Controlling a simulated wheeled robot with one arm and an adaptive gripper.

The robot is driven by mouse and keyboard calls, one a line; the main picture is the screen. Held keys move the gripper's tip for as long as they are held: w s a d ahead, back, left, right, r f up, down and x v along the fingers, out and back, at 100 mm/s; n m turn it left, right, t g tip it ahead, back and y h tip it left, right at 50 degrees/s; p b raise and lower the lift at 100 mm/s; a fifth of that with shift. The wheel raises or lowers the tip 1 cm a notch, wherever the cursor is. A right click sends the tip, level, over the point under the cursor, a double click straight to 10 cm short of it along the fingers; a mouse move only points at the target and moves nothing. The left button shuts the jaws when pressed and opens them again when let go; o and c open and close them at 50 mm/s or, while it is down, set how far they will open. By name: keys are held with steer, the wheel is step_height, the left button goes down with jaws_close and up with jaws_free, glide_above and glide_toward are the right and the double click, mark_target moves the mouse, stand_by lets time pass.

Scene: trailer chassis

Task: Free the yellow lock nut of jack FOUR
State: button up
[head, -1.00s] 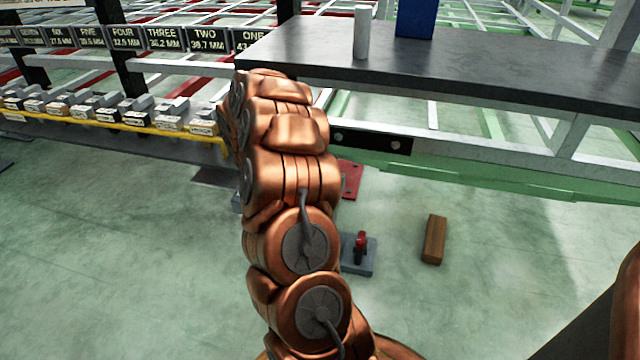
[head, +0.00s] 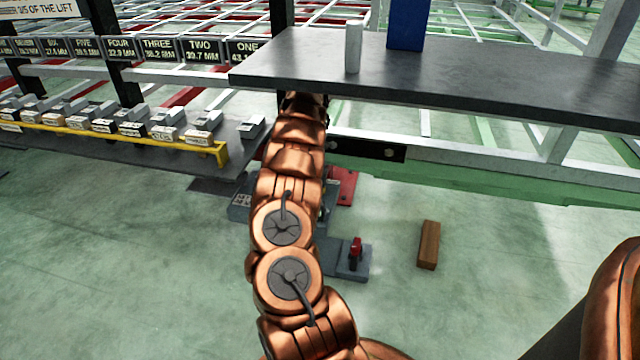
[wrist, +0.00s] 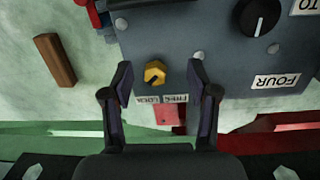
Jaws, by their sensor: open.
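The yellow lock nut (wrist: 155,73) shows in the wrist view on a grey plate (wrist: 225,60), above small labels reading FREE and LOCK. A label reading FOUR (wrist: 276,81) is on the same plate to the right. My gripper (wrist: 160,78) is open, its two dark fingers on either side of the nut in the picture. I cannot tell how far above the nut the fingertips are. In the head view my arm reaches under the dark bench top, and the gripper and nut are hidden.
A black knob (wrist: 259,18) and bolt heads are on the plate. A wooden block (head: 429,245) lies on the floor, right of a red-handled grey device (head: 355,256). The dark bench top (head: 300,62) overhangs my arm. A yellow-railed rack (head: 120,137) stands left.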

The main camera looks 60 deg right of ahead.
steer(key=d, duration=0.1)
steer(key=d+r+m, duration=0.1)
steer(key=d, duration=0.1)
steer(key=d+m, duration=0.1)
steer(key=shift+d+r+t+h, duration=0.15)
steer(key=shift+r+t+h, duration=0.15)
steer(key=shift+r+t, duration=0.1)
steer(key=shift+s+f+b, duration=0.1)
steer(key=shift+f+b, duration=1.5)
steer(key=shift+f, duration=2.35)
steer(key=shift+r, duration=0.1)
jaws_close()
